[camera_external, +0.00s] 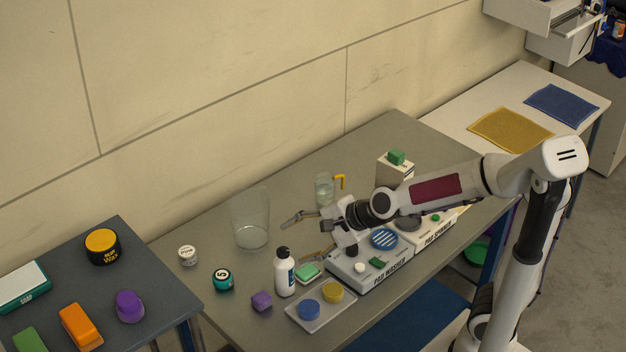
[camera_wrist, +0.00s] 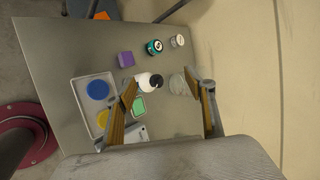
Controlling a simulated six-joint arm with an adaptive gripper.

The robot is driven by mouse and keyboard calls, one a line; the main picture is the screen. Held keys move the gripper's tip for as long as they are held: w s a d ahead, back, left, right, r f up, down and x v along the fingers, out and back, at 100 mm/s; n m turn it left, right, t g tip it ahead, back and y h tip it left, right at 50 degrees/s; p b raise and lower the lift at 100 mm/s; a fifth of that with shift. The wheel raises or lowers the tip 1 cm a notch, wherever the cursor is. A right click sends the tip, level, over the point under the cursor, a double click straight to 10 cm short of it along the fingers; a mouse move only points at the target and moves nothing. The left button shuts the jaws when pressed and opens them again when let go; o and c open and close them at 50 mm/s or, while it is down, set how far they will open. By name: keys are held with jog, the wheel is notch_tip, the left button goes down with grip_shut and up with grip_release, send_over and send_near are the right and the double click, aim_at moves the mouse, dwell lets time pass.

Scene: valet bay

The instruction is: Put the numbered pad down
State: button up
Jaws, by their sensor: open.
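The teal round pad with a white spot and the number 5 (camera_external: 223,279) sits on the grey table near its left end. It also shows at the top of the wrist view (camera_wrist: 154,47). My gripper (camera_external: 296,240) is open and holds nothing. Its two fingers are spread wide above the table, to the right of the numbered pad and apart from it. In the wrist view my gripper (camera_wrist: 160,82) has the white bottle and the clear container between or behind its fingers, below the numbered pad.
The white bottle (camera_external: 285,272), green sponge (camera_external: 308,271), purple block (camera_external: 261,301) and tray (camera_external: 321,319) with blue and yellow pads stand near the front. A clear bin (camera_external: 250,220) and white jar (camera_external: 187,255) stand behind. The pad washer (camera_external: 372,268) is right.

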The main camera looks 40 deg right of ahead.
jog(key=s+d+n+g+h, duration=0.3)
jog(key=s+d+n+h, duration=0.1)
jog(key=s+d+n, duration=1.2)
jog(key=s+d, duration=0.3)
jog(key=s, duration=0.2)
jog(key=shift+s+d+f+n, duration=0.15)
jog(key=shift+s+n, duration=0.15)
